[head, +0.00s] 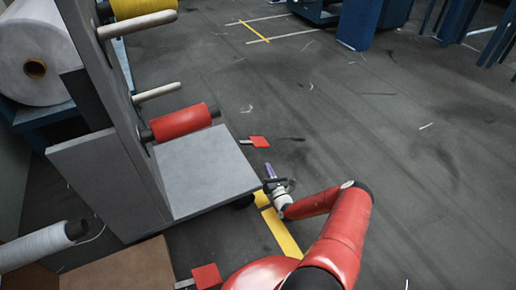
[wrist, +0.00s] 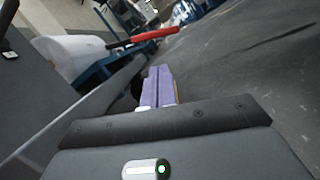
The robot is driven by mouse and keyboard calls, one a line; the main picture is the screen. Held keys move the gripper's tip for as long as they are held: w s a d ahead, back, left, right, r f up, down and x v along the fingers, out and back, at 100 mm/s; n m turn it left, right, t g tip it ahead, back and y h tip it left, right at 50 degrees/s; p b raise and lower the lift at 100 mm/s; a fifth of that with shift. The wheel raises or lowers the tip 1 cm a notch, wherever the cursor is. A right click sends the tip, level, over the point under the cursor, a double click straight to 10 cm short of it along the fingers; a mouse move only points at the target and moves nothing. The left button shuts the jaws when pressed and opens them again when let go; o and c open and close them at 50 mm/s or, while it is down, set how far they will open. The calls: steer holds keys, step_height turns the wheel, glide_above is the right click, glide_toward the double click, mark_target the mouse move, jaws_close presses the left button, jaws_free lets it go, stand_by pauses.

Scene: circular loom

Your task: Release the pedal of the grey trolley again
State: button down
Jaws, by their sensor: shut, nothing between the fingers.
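The grey trolley (head: 205,165) stands at the left in the head view, with a flat deck and an upright panel. A red pedal (head: 259,141) on a short light lever sticks out beyond its far right side, low over the floor. I cannot tell whether it is pressed or raised. My gripper (head: 268,170) is beside the deck's right corner, a little on the near side of the pedal and apart from it. Its purple fingers (wrist: 158,86) are shut and empty in the wrist view. A red bar-like part (wrist: 150,37) lies beyond them there; I cannot tell what it is.
The trolley carries a red spool (head: 184,122) and a yellow spool (head: 140,8). A second red pedal (head: 207,276) is beside a brown board (head: 120,268) at the bottom. Yellow floor tape (head: 283,234) runs under my arm. The floor at the right is open.

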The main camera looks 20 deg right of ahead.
mark_target(264, 145)
steer(key=shift+w, duration=0.1)
steer(key=b+x, duration=0.1)
steer(key=x, duration=0.8)
steer(key=shift+w+b, duration=0.3)
steer(key=shift+b, duration=0.05)
steer(key=shift+d+r, duration=0.1)
steer(key=shift+r, duration=0.05)
steer(key=r+n, duration=0.1)
steer(key=n, duration=0.1)
steer(key=d+r+n+y+p, duration=0.1)
steer(key=n, duration=0.1)
steer(key=d+r+n+y+p, duration=0.1)
steer(key=r+n, duration=0.1)
steer(key=shift+f, duration=0.1)
